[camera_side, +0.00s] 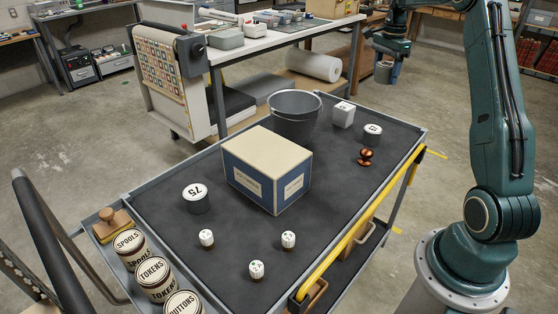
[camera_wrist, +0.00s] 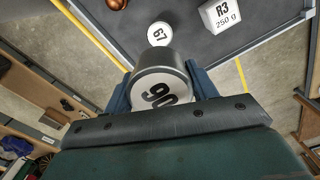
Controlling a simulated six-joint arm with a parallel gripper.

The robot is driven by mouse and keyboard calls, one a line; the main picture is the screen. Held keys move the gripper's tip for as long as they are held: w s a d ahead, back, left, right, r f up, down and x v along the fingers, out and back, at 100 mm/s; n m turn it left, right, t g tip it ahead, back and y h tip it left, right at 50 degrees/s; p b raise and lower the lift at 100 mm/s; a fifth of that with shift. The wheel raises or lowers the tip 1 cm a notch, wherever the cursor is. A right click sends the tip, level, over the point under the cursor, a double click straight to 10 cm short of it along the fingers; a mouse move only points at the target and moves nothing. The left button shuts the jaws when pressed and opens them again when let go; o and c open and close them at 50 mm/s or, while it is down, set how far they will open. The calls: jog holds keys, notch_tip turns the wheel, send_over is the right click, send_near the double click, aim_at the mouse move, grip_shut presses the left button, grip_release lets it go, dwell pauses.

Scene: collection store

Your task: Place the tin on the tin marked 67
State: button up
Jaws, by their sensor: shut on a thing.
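My gripper (camera_wrist: 160,92) is shut on a dark grey tin (camera_wrist: 163,68), its blue fingers on either side. The held tin's white label (camera_wrist: 158,96) seems to read 90. In the side view, my gripper (camera_side: 388,68) is high at the upper right, beyond the cart's far right corner. The tin marked 67 (camera_wrist: 159,33) is ahead of the held tin in the wrist view, apart from it. It also shows in the side view as a short dark tin with a white top (camera_side: 373,137), near the cart's far right corner. Nothing stands on it.
A white block marked R3 250 g (camera_wrist: 222,14) and a copper knob-shaped object (camera_side: 366,157) stand near the tin marked 67. A grey bucket (camera_side: 295,117), a large blue-and-cream box (camera_side: 266,175) and a tin marked 75 (camera_side: 196,200) stand farther left on the cart.

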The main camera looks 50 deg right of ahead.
send_over(373, 128)
notch_tip(373, 128, down, 13)
jog(key=shift+s+a+r, duration=0.1)
jog(key=shift+s+r, duration=0.05)
jog(key=shift+r, duration=0.05)
jog(key=shift+f, duration=2.1)
jog(key=shift+f, duration=0.1)
jog(key=o, duration=1)
notch_tip(373, 128, up, 12)
jog(key=shift+r, duration=0.1)
